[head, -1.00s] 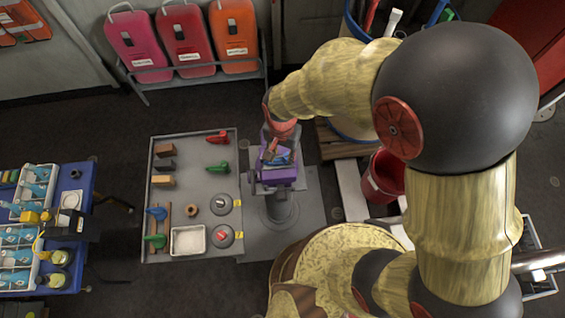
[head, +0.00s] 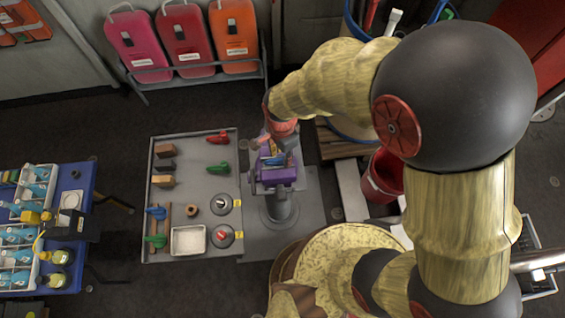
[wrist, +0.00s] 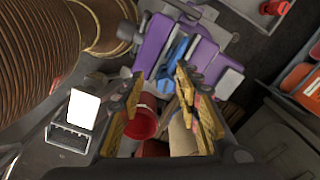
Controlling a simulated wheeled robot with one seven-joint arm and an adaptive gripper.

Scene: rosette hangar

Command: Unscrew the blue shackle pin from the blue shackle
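A blue shackle (head: 276,161) sits in the purple vise (head: 278,176) on a grey pedestal. In the wrist view the blue shackle (wrist: 175,54) lies between the purple vise jaws (wrist: 153,45), just beyond my fingertips. I cannot tell its pin apart from its body. My gripper (head: 280,146) is above and behind the vise in the head view. In the wrist view my gripper (wrist: 160,78) has its yellow-and-black fingers apart, with nothing seen held between them.
A grey table (head: 190,205) left of the vise holds red, green and blue parts, wooden blocks and a white tray (head: 188,240). A red bucket (head: 383,178) stands to the right. A blue table (head: 72,215) with bottles is at far left.

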